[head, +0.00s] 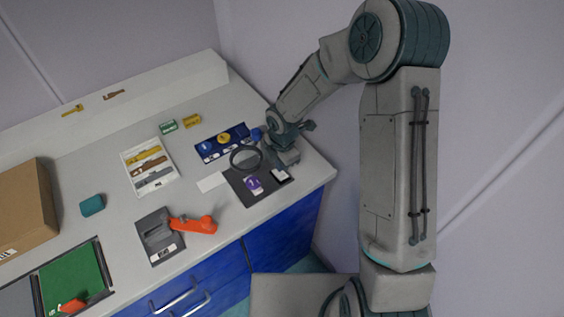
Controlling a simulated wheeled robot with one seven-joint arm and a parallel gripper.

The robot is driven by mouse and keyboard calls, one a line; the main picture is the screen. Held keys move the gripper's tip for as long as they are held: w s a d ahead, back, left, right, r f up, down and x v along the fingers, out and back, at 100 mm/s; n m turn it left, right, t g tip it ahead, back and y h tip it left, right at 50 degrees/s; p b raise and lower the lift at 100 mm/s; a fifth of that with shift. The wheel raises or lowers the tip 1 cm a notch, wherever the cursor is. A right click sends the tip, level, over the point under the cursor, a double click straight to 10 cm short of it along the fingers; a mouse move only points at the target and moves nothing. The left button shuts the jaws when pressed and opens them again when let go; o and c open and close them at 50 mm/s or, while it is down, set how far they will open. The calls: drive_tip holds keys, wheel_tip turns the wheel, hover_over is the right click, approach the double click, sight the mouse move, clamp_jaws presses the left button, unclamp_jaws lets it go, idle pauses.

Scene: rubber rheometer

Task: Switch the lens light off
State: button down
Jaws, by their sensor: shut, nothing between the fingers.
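The round dark-rimmed lens (246,158) stands over the back of a dark mat (236,186) near the right end of the bench. Its glass looks grey, and I cannot tell whether its light is lit. No switch can be made out at this size. My gripper (286,158) is just right of the lens, low over the mat's back right corner. It is shut and empty; its fingertips are small and partly hidden by the wrist. Whether it touches anything is unclear.
On the mat lie a purple item (253,184) and a black-framed white square (281,175). A blue tray (222,142) with yellow discs is behind. A white tool tray (149,166) and a grey device with an orange handle (193,224) stand left. The bench front edge is close.

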sight(287, 177)
drive_tip(key=shift+s+d, duration=0.15)
drive_tip(key=shift+s, duration=0.05)
drive_tip(key=shift+s+d, duration=0.4)
drive_tip(key=shift+s, duration=0.05)
drive_tip(key=shift+r, duration=0.15)
drive_tip(key=shift+r+p, duration=0.55)
drive_tip(key=shift+p, duration=0.1)
wheel_tip(287, 177, up, 13)
drive_tip(key=s+d+p, duration=0.1)
drive_tip(key=p, duration=0.1)
drive_tip(key=shift+s+f, duration=0.2)
drive_tip(key=shift+s, duration=0.1)
drive_tip(key=shift+f, duration=0.1)
